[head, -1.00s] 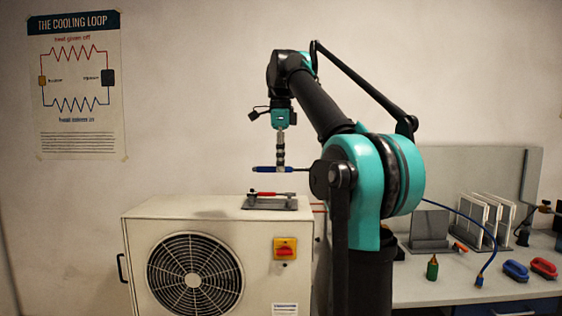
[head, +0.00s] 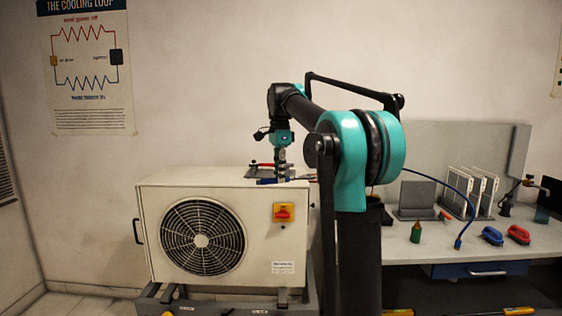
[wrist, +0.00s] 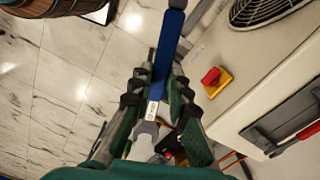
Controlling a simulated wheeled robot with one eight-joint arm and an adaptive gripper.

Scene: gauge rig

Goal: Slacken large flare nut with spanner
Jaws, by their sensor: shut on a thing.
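My gripper (head: 283,174) is shut on a blue-handled spanner (head: 267,181). In the wrist view the spanner's blue handle (wrist: 170,45) runs between the fingers (wrist: 156,88), with its bare metal part (wrist: 148,130) nearer the palm. In the head view the gripper is at the top of the cream outdoor unit (head: 165,225), by its right end and in front of the tray there. The large flare nut cannot be made out; my arm covers the unit's right end in the head view. Small orange and dark parts show beside the fingers in the wrist view, too unclear to name.
A grey tray (wrist: 250,133) with a red-handled tool (wrist: 311,130) lies on the unit. A red-and-yellow switch (head: 284,213) is on its front.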

